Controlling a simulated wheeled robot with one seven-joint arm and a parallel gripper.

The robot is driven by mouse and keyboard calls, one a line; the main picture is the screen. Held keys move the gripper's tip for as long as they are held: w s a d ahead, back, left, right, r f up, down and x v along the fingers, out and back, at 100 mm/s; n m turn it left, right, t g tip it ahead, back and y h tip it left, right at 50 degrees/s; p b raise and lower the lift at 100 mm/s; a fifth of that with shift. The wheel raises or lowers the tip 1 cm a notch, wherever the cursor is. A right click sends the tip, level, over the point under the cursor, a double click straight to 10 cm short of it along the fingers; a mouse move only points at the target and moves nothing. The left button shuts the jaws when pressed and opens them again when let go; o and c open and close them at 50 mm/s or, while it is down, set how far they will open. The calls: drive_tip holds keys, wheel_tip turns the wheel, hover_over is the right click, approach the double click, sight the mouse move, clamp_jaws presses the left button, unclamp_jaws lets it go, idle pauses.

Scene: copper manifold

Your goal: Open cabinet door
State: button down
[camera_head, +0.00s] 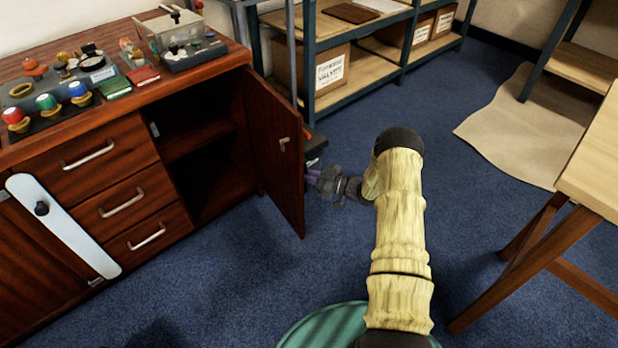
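The dark red-brown wooden cabinet (120,150) stands at the left. Its door (272,150), on the right side of the open compartment (205,160), is swung well outward, and the dark, seemingly empty inside with a shelf shows. A small metal fitting (284,143) sits on the door face turned toward me. My gripper (314,178) is just right of the door, on its outer side, near the free edge. The door partly hides its fingertips; I cannot tell whether they touch the door or whether they are open.
Three drawers (122,202) with metal handles are left of the compartment. Switches and coloured buttons (46,102) cover the cabinet top. A shelf rack (310,60) with boxes stands behind. A wooden table (590,165) is at the right. Blue carpet (240,280) before the cabinet is clear.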

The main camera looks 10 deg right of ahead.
drive_tip(key=shift+w+d, duration=0.2)
drive_tip(key=shift+d, duration=0.2)
drive_tip(key=c, duration=1.9)
unclamp_jaws()
drive_tip(key=p+v, duration=0.5)
drive_tip(key=v, duration=1.2)
drive_tip(key=shift+s+d, duration=0.15)
drive_tip(key=shift+r, duration=0.1)
